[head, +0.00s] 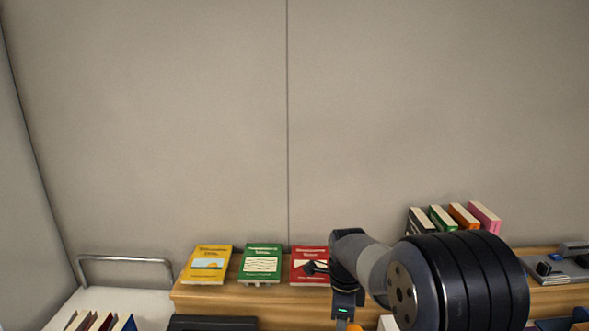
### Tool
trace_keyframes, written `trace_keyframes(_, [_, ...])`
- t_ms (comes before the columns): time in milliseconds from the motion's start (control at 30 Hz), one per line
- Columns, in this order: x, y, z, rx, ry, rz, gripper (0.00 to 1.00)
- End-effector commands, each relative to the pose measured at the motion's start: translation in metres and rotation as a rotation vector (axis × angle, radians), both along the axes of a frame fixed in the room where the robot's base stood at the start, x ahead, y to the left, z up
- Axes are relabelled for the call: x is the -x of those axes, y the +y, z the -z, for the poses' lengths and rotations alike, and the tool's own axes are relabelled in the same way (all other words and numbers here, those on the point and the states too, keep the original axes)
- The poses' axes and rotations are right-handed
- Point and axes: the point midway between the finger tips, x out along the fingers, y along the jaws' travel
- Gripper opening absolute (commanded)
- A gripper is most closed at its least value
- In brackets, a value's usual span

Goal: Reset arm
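My arm reaches in from the lower right in the head view and stands in front of the wooden shelf. My gripper (316,268) seems to be the small dark part at the arm's left end, overlapping the red book. Its fingers are too small and too dark to tell whether they are open or shut, and I cannot tell whether it touches the book.
A yellow book (207,265), a green book (260,264) and a red book (309,254) lie on the wooden shelf (210,298). Several upright books (463,218) stand behind my arm. A white surface (150,304) with a metal rail (125,260) is at left.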

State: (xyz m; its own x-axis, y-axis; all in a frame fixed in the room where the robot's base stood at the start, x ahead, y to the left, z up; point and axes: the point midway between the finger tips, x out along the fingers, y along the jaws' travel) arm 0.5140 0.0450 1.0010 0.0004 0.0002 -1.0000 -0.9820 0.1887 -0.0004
Motion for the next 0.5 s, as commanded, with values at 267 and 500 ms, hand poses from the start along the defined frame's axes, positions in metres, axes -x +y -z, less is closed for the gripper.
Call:
trace_keyframes(267, [0.003,-0.003,0.036,0.0,-0.001,-0.072,0.45])
trace_keyframes(500, [0.01,-0.008,0.036,0.0,-0.001,-0.237,0.45])
